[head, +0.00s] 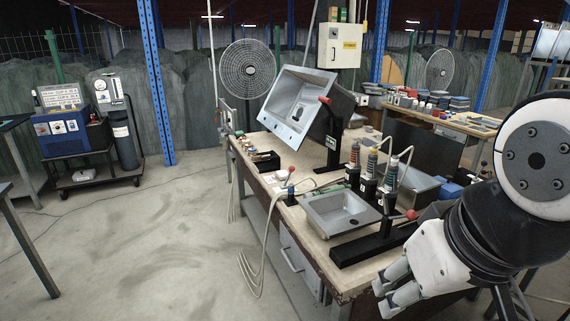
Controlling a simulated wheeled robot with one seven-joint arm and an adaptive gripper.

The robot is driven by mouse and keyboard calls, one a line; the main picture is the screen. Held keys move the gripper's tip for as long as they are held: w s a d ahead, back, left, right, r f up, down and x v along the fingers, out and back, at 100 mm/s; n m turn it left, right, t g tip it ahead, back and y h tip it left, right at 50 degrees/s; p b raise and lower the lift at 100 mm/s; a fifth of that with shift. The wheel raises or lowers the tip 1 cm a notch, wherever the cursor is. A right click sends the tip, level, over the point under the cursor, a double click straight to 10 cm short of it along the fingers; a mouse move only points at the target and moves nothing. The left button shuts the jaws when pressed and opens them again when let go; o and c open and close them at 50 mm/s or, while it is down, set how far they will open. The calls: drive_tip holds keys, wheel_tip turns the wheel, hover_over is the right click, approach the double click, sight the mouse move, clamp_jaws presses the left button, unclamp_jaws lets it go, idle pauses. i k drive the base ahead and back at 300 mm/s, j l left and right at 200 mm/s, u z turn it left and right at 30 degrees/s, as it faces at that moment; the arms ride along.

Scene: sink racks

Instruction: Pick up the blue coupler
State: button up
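A small blue piece that looks like the blue coupler (291,190) stands near the left front edge of the workbench (262,187), left of the near sink. It is small in this view, and I cannot make out its exact shape. My gripper (384,298) is at the lower right, in front of the bench and well to the right of the blue piece, not touching it. Its two fingers point to the lower left. I see nothing held, but I cannot tell how far apart the fingers are.
A metal sink (318,218) lies on the bench beside a black clamp with a red knob (411,215). Several bottles (371,170) stand behind it. A larger tilted sink (290,115) rises at the back. A hose (250,265) hangs to the floor. The floor at left is open.

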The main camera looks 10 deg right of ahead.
sight(291, 188)
drive_tip(key=i+j+z, duration=0.1)
drive_tip(key=z, duration=0.25)
drive_tip(key=i+j+z, duration=0.1)
drive_tip(key=z, duration=0.25)
drive_tip(key=i+j+z, duration=0.1)
drive_tip(key=j, duration=0.25)
drive_tip(key=i+j+z, duration=0.1)
drive_tip(key=j, duration=0.25)
drive_tip(key=i+j+z, duration=0.15)
drive_tip(key=j, duration=0.2)
drive_tip(key=i+j+z, duration=0.1)
drive_tip(key=j, duration=0.3)
drive_tip(key=i+j+z, duration=0.1)
drive_tip(key=j, duration=0.25)
drive_tip(key=i+j, duration=0.1)
drive_tip(key=j, duration=0.25)
drive_tip(key=i+j, duration=0.1)
drive_tip(key=j, duration=0.3)
drive_tip(key=i+j, duration=0.1)
drive_tip(key=j, duration=0.25)
drive_tip(key=i+j, duration=0.1)
drive_tip(key=j, duration=0.25)
drive_tip(key=i+j, duration=0.1)
drive_tip(key=j, duration=0.3)
drive_tip(key=z, duration=0.05)
